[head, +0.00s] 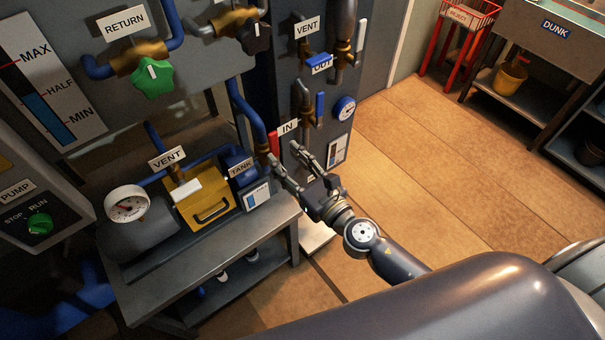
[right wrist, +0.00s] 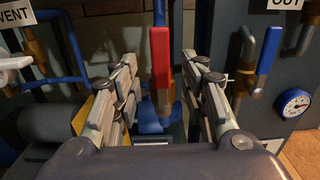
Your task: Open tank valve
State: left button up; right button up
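The tank valve has a red lever (head: 273,142) on the blue pipe above the "TANK" label (head: 241,168). The lever stands upright. In the right wrist view the red lever (right wrist: 160,58) shows in the gap between my fingers, with a narrow space on each side. My right gripper (head: 284,154) is open and empty, its fingertips close to the lever. It also shows in the right wrist view (right wrist: 158,68). I cannot tell how far the lever reaches in between the fingers. My left gripper is not in view.
A panel at the right of the lever carries the "IN" label (head: 288,128), blue-handled valves and a gauge (head: 345,108). A yellow box (head: 205,197) and a white gauge (head: 127,204) stand on the grey bench (head: 215,258). Open wooden floor (head: 440,180) lies at the right.

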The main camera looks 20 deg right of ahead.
jog(key=v, duration=0.6)
dwell(0.5)
